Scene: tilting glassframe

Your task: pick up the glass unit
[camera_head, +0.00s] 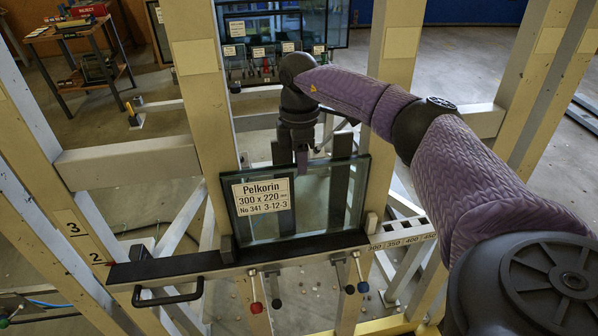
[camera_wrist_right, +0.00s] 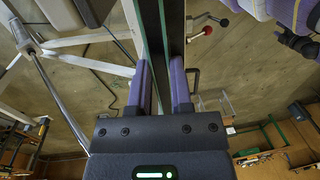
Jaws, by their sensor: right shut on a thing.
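The glass unit (camera_head: 313,214) stands nearly upright on the ledge (camera_head: 190,266) of the frame, in the middle of the head view. It is a dark-edged pane with a white label reading "Pelkorin 300 x 220". My right gripper (camera_head: 302,165) comes down from above onto its top edge. In the right wrist view the purple fingers (camera_wrist_right: 161,88) lie on both sides of the edge of the glass unit (camera_wrist_right: 163,35), shut on it. The head view does not show clearly whether the unit's bottom edge touches the ledge. My left gripper is not in view.
Wooden posts (camera_head: 203,100) and a crossbar (camera_head: 128,163) stand close around the unit. The ledge carries a black handle (camera_head: 167,297) and a size scale (camera_head: 398,236). Knobs hang below it. More panes (camera_head: 285,32) and a small table (camera_head: 80,45) stand behind.

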